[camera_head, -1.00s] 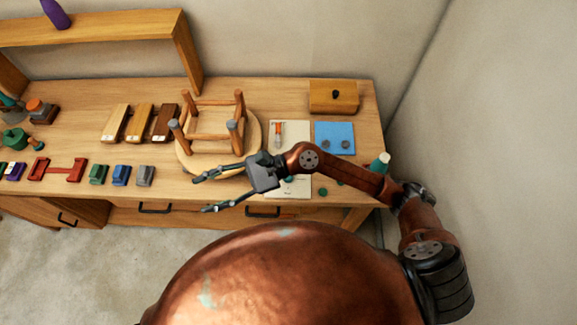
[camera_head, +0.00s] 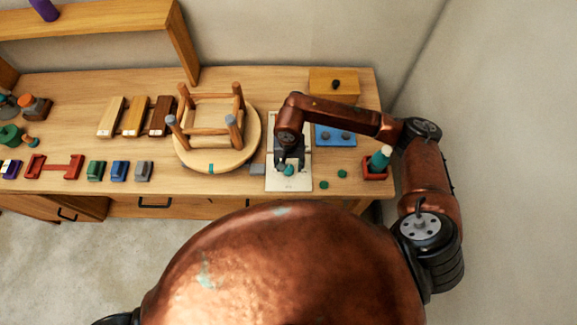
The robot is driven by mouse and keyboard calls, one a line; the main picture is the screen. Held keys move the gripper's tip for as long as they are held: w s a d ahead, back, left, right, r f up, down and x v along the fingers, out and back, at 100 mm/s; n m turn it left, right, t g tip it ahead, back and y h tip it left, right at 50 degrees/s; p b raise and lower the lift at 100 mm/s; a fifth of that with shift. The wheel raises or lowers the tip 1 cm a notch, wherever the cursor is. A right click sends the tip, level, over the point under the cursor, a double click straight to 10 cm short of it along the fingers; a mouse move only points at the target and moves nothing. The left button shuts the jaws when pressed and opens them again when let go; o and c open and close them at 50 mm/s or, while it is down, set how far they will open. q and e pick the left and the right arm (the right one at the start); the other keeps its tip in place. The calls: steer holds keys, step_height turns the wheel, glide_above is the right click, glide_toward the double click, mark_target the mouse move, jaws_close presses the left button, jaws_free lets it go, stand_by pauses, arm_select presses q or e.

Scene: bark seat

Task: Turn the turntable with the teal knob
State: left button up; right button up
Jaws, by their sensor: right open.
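The turntable (camera_head: 215,160) is a round, pale wooden disc right of the table's middle. An upside-down stool frame (camera_head: 212,138) with several legs pointing up stands on it. The small teal knob (camera_head: 211,169) shows at the disc's front edge. My right gripper (camera_head: 289,166) is open and points down over a white board (camera_head: 275,180), to the right of the turntable and apart from the knob. A small teal spot shows by its fingertips; I cannot tell what it is. My left gripper is out of view.
A blue mat (camera_head: 340,138), wooden box (camera_head: 333,83) and red holder with a teal-topped bottle (camera_head: 379,160) are at right. Wooden blocks (camera_head: 136,117) and small coloured blocks (camera_head: 118,171) are at left.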

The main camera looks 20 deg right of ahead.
steer(key=shift+f, duration=1)
steer(key=shift+a, duration=0.1)
steer(key=c, duration=1.2)
